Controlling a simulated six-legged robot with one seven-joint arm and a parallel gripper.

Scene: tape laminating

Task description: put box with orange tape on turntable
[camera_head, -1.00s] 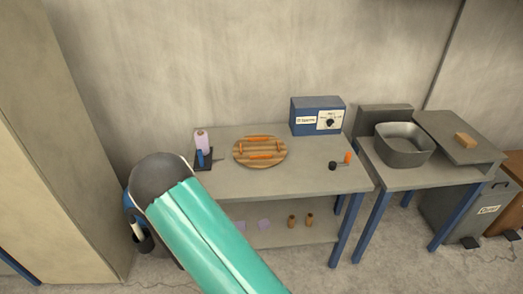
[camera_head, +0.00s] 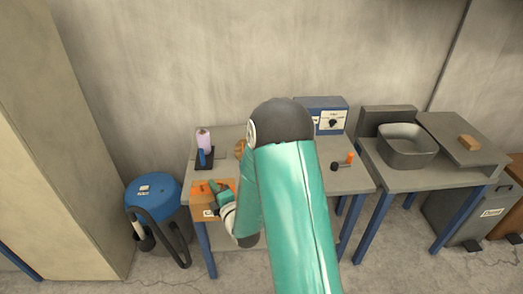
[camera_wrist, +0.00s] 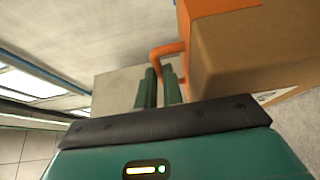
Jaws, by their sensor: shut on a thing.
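The cardboard box with orange tape (camera_head: 203,209) is at the front left corner of the workbench, near its edge. In the wrist view the box (camera_wrist: 250,60) fills the upper right, with an orange handle (camera_wrist: 166,48) on its side. My gripper (camera_wrist: 160,80) is shut on that handle. My gripper also shows in the head view (camera_head: 217,190) at the box's right side. The round wooden board with orange pieces, which looks like the turntable (camera_head: 239,150), is mostly hidden behind my arm. I cannot tell whether the box touches the bench.
A dark stand with a purple roll and blue piece (camera_head: 204,148) is on the bench (camera_head: 345,183), behind the box. A blue and white control unit (camera_head: 328,118) stands at the back.

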